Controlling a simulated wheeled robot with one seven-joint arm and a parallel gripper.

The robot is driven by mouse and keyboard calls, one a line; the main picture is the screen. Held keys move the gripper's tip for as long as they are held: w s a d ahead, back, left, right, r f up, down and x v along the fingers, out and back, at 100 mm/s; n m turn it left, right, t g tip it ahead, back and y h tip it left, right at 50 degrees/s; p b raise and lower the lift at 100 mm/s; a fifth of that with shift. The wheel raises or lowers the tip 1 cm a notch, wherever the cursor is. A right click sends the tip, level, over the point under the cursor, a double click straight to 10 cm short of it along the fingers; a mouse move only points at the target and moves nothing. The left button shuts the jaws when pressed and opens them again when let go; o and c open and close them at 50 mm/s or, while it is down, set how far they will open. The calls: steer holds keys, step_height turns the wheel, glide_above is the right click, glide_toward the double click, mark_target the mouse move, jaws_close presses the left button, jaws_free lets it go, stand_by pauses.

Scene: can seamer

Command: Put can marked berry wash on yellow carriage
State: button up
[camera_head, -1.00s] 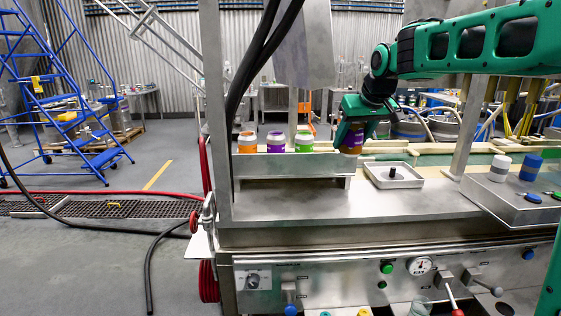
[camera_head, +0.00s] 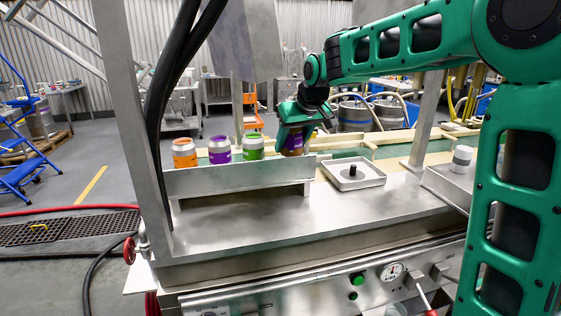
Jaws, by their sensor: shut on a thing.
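My gripper (camera_head: 294,125) is shut on a can (camera_head: 293,146) with a purple label and a darker brownish part. It holds the can just right of a metal shelf, near the shelf's right end. Three cans stand in a row on the shelf: an orange one (camera_head: 184,155), a purple one (camera_head: 220,151) and a green one (camera_head: 253,148). Their markings are too small to read, and so is the marking on the held can. I cannot make out a yellow carriage for certain.
The metal shelf (camera_head: 235,180) has a raised front plate. A pale square tray (camera_head: 374,178) with a black knob lies right of it. A white-topped container (camera_head: 462,158) stands further right. Pale yellow rails (camera_head: 390,146) run behind. Black hoses hang at left. The front bench top is clear.

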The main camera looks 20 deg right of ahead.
mark_target(297, 145)
steer(key=shift+a+f, duration=0.1)
steer(key=shift+f, duration=2.35)
steer(key=o, duration=1.3)
steer(key=shift+s, duration=0.1)
steer(key=v, duration=1.2)
